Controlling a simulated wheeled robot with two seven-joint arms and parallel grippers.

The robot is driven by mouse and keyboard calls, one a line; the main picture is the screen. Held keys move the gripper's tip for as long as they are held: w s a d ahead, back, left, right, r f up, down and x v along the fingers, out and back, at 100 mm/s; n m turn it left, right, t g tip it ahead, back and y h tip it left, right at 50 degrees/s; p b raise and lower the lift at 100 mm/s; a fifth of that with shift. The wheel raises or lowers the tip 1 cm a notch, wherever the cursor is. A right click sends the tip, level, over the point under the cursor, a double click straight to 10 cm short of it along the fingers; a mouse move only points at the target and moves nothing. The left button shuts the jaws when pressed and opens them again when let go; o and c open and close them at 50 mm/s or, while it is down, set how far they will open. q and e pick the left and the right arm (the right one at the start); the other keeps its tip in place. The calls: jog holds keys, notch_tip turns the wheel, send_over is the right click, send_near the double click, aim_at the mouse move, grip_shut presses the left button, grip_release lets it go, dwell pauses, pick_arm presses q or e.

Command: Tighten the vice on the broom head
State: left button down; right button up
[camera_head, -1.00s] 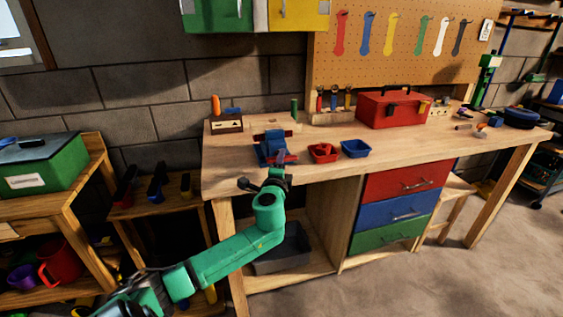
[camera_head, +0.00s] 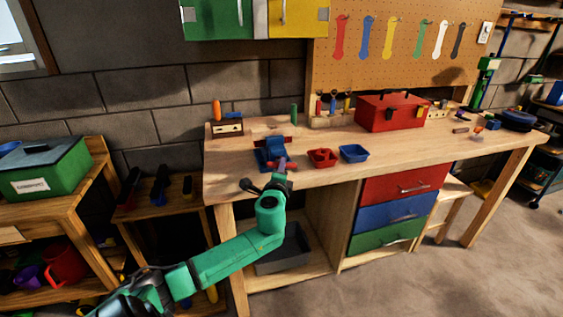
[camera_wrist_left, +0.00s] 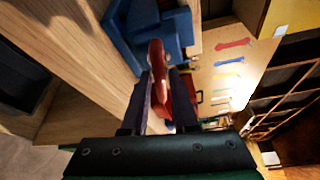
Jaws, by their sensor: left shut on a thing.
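The blue vice (camera_head: 265,157) stands near the front left edge of the workbench, and its blue body also fills the top of the left wrist view (camera_wrist_left: 130,38). My left gripper (camera_head: 281,163) is at the front of the vice. In the left wrist view its dark fingers (camera_wrist_left: 162,88) are shut on the red vice handle (camera_wrist_left: 157,62), which passes between them. A red part (camera_head: 287,141) shows at the back of the vice. I cannot make out the broom head clearly. My right gripper is not in view.
On the workbench (camera_head: 340,180), a red bin (camera_head: 322,158) and a blue bin (camera_head: 353,153) sit just right of the vice. A red toolbox (camera_head: 390,112) stands farther back right. The front right of the bench top is clear.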

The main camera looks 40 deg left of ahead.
pick_arm(q)
jog(key=m+g+p, duration=0.1)
jog(key=m+p, duration=0.2)
jog(key=p, duration=0.3)
jog(key=m+g+p, duration=0.2)
jog(key=m+p, duration=0.1)
jog(key=p, duration=0.3)
jog(key=m+g+p, duration=0.2)
jog(key=m+p, duration=0.1)
jog(key=p, duration=0.3)
jog(key=shift+w+d+f+m+y, duration=0.1)
jog(key=shift+w+d+m+y, duration=0.1)
jog(key=shift+m+y, duration=0.15)
dwell(0.5)
jog(key=c, duration=0.8)
grip_release()
jog(key=shift+c, duration=0.2)
jog(key=shift+s+r, duration=0.1)
jog(key=shift+r, duration=0.15)
jog(key=v, duration=1.4)
jog(key=shift+d+r, duration=0.25)
jog(key=shift+d, duration=0.15)
